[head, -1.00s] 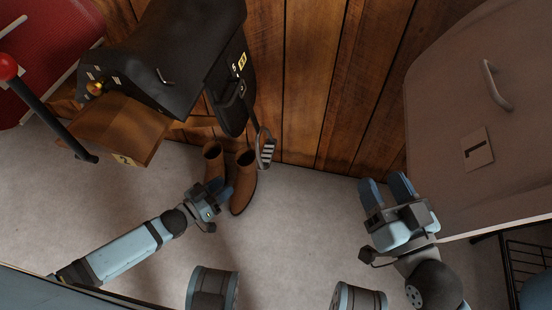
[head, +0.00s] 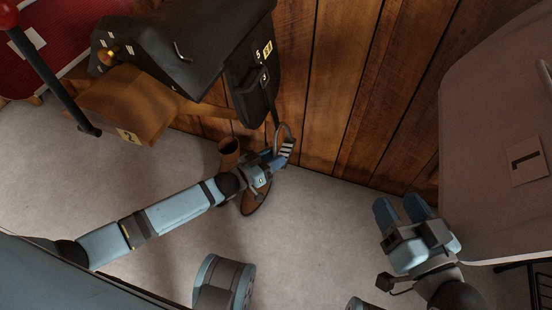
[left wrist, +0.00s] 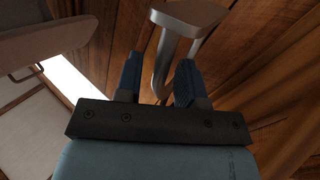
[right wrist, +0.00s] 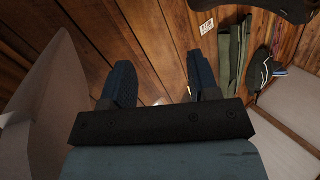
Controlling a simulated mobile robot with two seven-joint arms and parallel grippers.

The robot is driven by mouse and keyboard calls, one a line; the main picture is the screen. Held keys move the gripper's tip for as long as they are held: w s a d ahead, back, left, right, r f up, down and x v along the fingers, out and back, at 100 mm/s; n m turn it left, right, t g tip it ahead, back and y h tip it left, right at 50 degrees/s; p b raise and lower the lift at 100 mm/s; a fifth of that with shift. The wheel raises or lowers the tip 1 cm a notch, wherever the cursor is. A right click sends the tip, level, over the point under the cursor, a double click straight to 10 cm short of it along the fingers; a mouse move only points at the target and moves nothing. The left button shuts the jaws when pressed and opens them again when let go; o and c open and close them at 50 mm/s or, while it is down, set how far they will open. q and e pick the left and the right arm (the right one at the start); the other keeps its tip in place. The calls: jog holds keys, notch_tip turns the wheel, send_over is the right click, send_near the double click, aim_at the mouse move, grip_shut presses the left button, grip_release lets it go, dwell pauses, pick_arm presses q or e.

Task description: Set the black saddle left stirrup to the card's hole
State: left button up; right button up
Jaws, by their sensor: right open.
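The black saddle (head: 175,45) sits on a wooden rack (head: 140,100) against the plank wall. Its dark flap (head: 252,88) carries small tags with numbers, one of them yellow (head: 268,48). A metal stirrup (head: 287,146) hangs below the flap on a dark strap. My left gripper (head: 274,160) is at the stirrup. In the left wrist view, one bar of the stirrup (left wrist: 162,72) stands between the open fingers, with gaps on both sides. My right gripper (head: 405,210) is open and empty, low beside the beige trunk.
The beige trunk (head: 490,95) at the right bears a card marked with a dark figure (head: 527,162). Brown boots (head: 229,148) stand on the floor, partly hidden behind my left gripper. The floor (head: 330,235) between my arms is clear.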

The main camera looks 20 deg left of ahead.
aim_at(275, 152)
pick_arm(q)
jog(key=shift+w+d, duration=0.2)
jog(key=shift+w, duration=0.1)
pick_arm(e)
jog(key=shift+f, duration=0.2)
pick_arm(q)
jog(key=shift+c, duration=0.5)
grip_shut()
jog(key=r+p, duration=0.3)
jog(key=shift+a, duration=0.2)
jog(key=shift+a+r, duration=0.1)
jog(key=shift+r, duration=0.05)
pick_arm(e)
jog(key=shift+t, duration=0.9)
notch_tip(275, 152, up, 5)
jog(key=shift+d, duration=0.15)
pick_arm(q)
jog(key=shift+o, duration=0.5)
grip_release()
jog(key=shift+s, duration=0.1)
pick_arm(e)
jog(key=shift+r, duration=0.1)
